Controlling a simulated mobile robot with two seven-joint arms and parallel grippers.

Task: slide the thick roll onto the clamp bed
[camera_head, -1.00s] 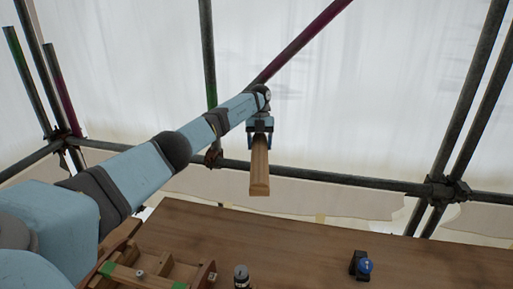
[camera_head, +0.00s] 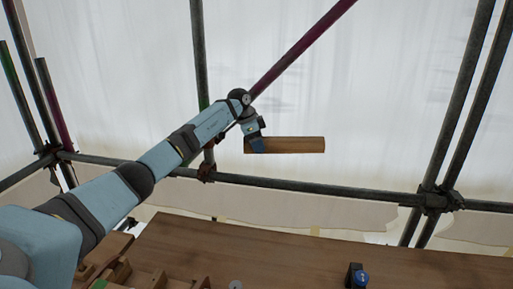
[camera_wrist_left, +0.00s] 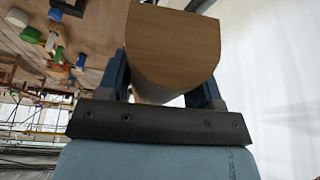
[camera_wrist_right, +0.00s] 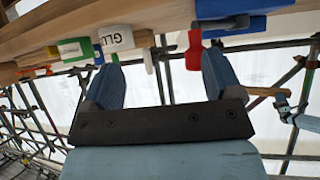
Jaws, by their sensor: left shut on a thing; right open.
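A thick wooden roll (camera_head: 295,145), a plain brown bar with rounded edges, is held in the air above the far side of the bench, lying across the head view. My left gripper (camera_head: 256,143) is shut on its left end. In the left wrist view the roll's end (camera_wrist_left: 170,45) sits between both fingers of the left gripper (camera_wrist_left: 163,85). A wooden frame at the lower left (camera_head: 118,272), perhaps the clamp bed, is mostly cut off by the picture edge.
The brown bench top (camera_head: 300,262) is mostly clear in its middle. Scaffold poles (camera_head: 290,187) cross behind the roll. The right wrist view shows a green block (camera_wrist_right: 75,49) and a red item (camera_wrist_right: 194,50).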

